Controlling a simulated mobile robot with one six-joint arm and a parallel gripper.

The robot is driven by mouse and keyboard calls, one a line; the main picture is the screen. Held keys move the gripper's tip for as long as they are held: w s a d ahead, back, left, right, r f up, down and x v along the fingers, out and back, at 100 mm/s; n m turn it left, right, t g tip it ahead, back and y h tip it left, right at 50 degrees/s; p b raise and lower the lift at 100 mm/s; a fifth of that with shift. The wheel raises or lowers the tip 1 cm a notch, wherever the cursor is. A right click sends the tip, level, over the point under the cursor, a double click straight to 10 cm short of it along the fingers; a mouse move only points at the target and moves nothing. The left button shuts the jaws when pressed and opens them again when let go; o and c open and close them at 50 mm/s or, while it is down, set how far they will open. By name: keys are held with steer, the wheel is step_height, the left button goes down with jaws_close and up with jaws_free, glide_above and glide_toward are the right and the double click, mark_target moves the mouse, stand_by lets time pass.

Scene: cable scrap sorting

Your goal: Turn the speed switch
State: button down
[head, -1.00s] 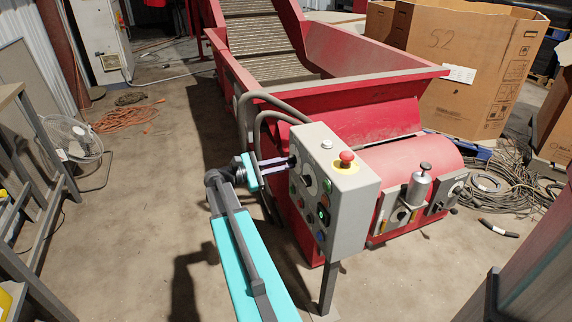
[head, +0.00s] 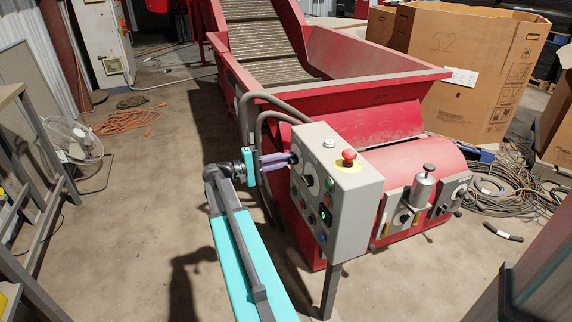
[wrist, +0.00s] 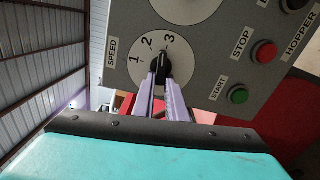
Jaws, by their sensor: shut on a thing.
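The speed switch (wrist: 163,64) is a black knob with a white pointer line on a round white dial marked 1, 2 and 3, labelled SPEED. In the wrist view its pointer is up, near the 3. It sits on the side of a grey control box (head: 358,205). My gripper (wrist: 164,80) reaches the dial with its two pale purple fingers, one on each side of the knob, shut on it. In the head view my gripper (head: 290,159) meets the box's left face, and the knob is hard to make out there.
A green START button (wrist: 238,95) and a red STOP button (wrist: 264,52) lie right of the dial. A red emergency stop (head: 349,155) tops the box. Grey hoses (head: 262,118) loop close behind my gripper.

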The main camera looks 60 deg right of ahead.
steer(key=shift+a+m+b, duration=0.15)
steer(key=shift+m+b, duration=0.5)
steer(key=shift+m, duration=0.75)
steer(key=c, duration=1.8)
jaws_free()
steer(key=shift+r, duration=0.15)
steer(key=shift+o, duration=0.2)
steer(key=p+v, duration=0.2)
steer(key=v, duration=1.1)
steer(key=shift+w+a+p, duration=0.25)
steer(key=shift+w+p, duration=0.05)
